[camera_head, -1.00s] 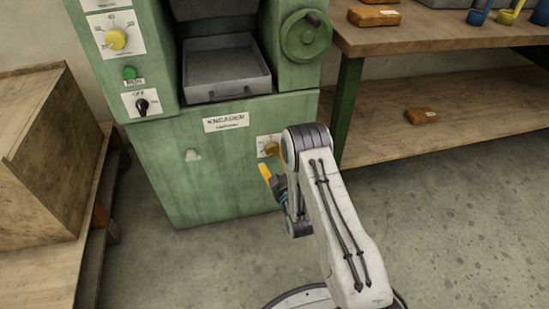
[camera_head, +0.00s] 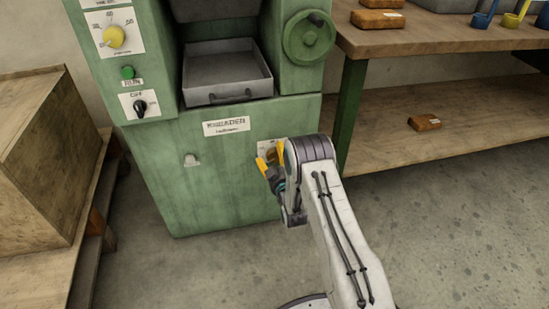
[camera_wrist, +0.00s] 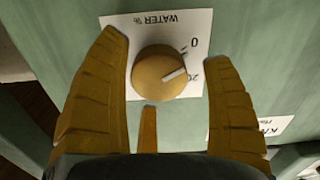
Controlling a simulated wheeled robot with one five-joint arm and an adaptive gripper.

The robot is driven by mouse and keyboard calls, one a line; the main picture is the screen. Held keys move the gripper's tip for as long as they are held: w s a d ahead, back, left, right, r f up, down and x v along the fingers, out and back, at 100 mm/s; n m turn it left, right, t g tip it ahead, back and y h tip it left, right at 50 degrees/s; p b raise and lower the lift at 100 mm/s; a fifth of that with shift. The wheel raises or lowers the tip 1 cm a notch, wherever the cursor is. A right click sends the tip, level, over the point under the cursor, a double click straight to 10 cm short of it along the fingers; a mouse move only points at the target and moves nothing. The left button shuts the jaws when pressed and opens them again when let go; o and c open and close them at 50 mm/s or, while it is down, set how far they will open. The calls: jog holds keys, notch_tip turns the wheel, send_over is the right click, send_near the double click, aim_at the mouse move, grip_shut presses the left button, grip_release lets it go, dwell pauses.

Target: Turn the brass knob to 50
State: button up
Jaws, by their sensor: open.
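The brass knob (camera_wrist: 160,72) sits on a white plate (camera_wrist: 190,22) marked "WATER %", upside down in the wrist view. Its white pointer line points right, between the 0 and a partly hidden number that starts with 2. My gripper (camera_wrist: 165,52) is open, one ribbed yellow finger on each side of the knob with gaps between. A narrow yellow part shows below the knob. In the head view my gripper (camera_head: 270,158) is at the front of the green kneader (camera_head: 225,185), and my arm and fingers hide most of the knob.
The kneader also has a yellow dial (camera_head: 114,37), a green button (camera_head: 128,73), a black switch (camera_head: 140,107), a metal tray (camera_head: 226,75) and a green handwheel (camera_head: 309,37). A wooden table (camera_head: 440,40) stands right, a wooden crate (camera_head: 35,175) left. Floor at right is open.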

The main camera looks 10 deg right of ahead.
jog(key=shift+r, duration=0.1)
jog(key=c, duration=1.2)
